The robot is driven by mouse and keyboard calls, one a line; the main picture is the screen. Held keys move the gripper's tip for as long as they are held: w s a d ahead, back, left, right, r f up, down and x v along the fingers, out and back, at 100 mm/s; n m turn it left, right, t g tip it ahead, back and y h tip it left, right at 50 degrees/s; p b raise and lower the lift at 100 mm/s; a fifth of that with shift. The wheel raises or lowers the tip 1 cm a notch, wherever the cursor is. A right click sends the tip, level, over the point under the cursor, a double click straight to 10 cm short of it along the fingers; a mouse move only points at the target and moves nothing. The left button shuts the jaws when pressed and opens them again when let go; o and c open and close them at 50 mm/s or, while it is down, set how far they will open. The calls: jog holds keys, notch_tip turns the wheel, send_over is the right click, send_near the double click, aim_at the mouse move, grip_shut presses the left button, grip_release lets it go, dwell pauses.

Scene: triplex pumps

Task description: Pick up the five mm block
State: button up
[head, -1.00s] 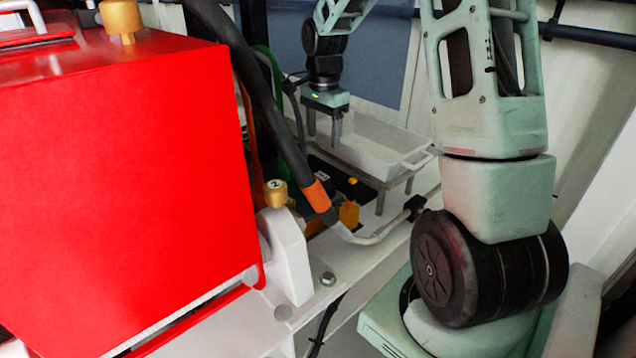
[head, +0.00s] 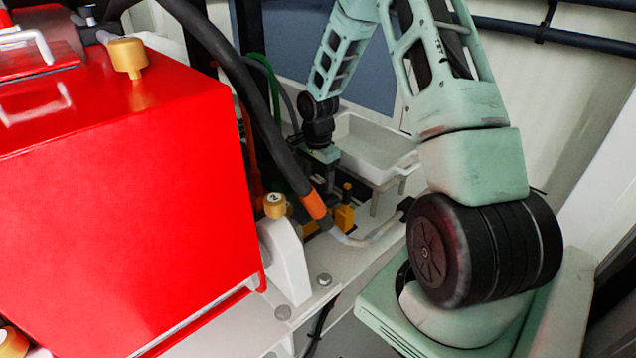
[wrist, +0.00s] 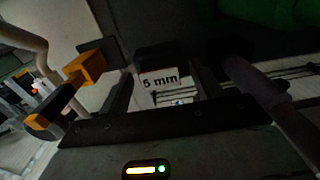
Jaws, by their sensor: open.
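The five mm block shows in the wrist view as a dark block with a white "5 mm" label (wrist: 160,79). It lies between the two dark fingers of my gripper (wrist: 161,88). My gripper is open, and I cannot tell whether either finger touches the block. In the head view my gripper (head: 320,180) points down behind the black hose, low beside the white tray. I cannot make out the block there.
A white tray (head: 408,163) on a stand is just right of my gripper. A black hose with an orange band (head: 314,204) crosses in front. Yellow parts (head: 344,218) stand close below; one also shows in the wrist view (wrist: 86,68). A large red housing (head: 120,200) fills the left.

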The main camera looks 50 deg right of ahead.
jog(key=shift+f, duration=0.15)
jog(key=c, duration=1.1)
jog(key=shift+o, duration=0.2)
